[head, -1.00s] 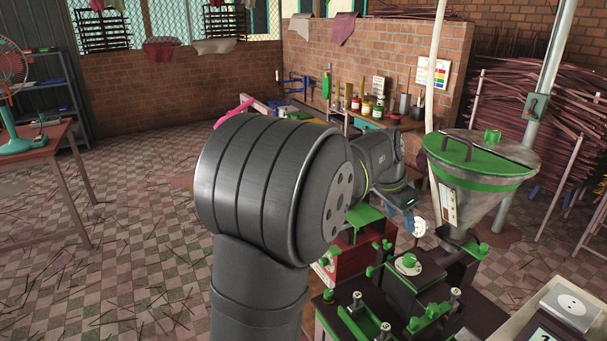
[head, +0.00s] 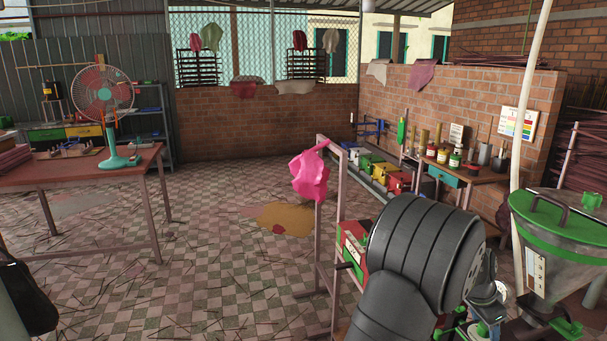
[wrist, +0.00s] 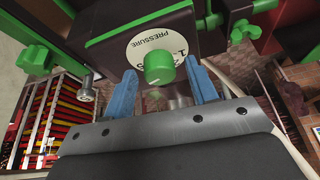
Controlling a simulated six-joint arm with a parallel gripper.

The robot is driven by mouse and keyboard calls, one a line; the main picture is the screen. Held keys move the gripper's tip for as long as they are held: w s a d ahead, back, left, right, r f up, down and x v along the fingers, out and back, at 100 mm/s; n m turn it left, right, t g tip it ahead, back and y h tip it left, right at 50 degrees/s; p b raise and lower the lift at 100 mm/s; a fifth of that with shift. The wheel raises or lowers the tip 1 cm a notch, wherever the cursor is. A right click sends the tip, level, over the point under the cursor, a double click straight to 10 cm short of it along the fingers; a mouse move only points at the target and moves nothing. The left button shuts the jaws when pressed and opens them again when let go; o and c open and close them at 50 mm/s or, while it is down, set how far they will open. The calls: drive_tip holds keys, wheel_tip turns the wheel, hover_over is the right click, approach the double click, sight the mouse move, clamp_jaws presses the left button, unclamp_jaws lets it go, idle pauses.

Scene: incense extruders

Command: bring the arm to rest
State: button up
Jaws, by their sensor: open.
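My gripper (wrist: 160,72) shows in the wrist view with its two blue fingers spread apart and nothing held between them. A green knob (wrist: 158,68) on a white dial marked PRESSURE (wrist: 152,40) appears between the fingertips. I cannot tell how far the knob is from them. In the head view my dark grey arm fills the lower right and hides most of the machine behind it. The gripper's fingers cannot be made out there.
A green-lidded metal hopper (head: 563,228) stands right of my arm. A rail stand with a pink cloth (head: 310,174) is left of it. A table (head: 75,174) with a fan (head: 103,95) is at far left. The checkered floor (head: 215,285) between is mostly clear, strewn with sticks.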

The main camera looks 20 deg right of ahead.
drive_tip(key=shift+f, duration=0.15)
drive_tip(key=s+v, duration=0.1)
drive_tip(key=v, duration=1.6)
drive_tip(key=x, duration=1.1)
drive_tip(key=w+x, duration=0.1)
drive_tip(key=x, duration=0.5)
drive_tip(key=shift+d+f, duration=0.1)
drive_tip(key=shift+s+n+t, duration=0.1)
drive_tip(key=shift+n+t, duration=0.4)
drive_tip(key=shift+n, duration=0.8)
drive_tip(key=shift+s+n+t+y, duration=0.15)
drive_tip(key=shift+n+t, duration=0.25)
drive_tip(key=shift+n, duration=0.7)
drive_tip(key=shift+n+t+y, duration=0.15)
drive_tip(key=shift+n+t, duration=0.25)
drive_tip(key=shift+n, duration=0.7)
drive_tip(key=v, duration=1)
drive_tip(key=shift+r, duration=0.2)
